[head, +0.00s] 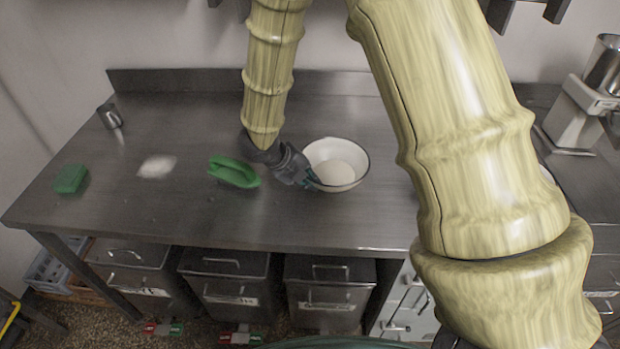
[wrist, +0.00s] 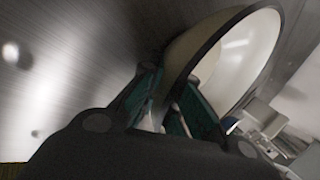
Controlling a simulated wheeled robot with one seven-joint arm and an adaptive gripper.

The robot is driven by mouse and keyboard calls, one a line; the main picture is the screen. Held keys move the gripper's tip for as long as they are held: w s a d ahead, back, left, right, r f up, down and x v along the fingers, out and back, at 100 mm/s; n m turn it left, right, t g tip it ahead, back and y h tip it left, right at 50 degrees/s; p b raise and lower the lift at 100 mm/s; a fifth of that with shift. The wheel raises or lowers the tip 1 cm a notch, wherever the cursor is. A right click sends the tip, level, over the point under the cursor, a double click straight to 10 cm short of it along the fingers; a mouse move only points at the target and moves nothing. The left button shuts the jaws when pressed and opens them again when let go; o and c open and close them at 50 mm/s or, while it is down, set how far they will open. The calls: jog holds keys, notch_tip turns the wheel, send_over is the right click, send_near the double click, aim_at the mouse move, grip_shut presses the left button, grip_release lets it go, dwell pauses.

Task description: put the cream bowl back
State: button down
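The cream bowl (head: 353,157), round with a dark rim, is at the middle of the steel counter in the head view. The exact contact is dark and partly hidden. I cannot tell whether the bowl's base touches the counter.
On the steel counter (head: 200,215), a green scoop-like thing (head: 234,172) lies just left of my gripper. Further left are a white powdery patch (head: 157,166), a green block (head: 71,179) and a metal cup (head: 109,117). A machine (head: 580,110) stands at right. The front counter strip is clear.

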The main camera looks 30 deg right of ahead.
jog(key=shift+f, duration=0.1)
jog(key=c, duration=1.6)
grip_release()
jog(key=shift+c, duration=0.2)
jog(key=b+v, duration=0.1)
jog(key=v, duration=1.1)
jog(key=shift+b, duration=0.35)
jog(key=shift+s, duration=0.1)
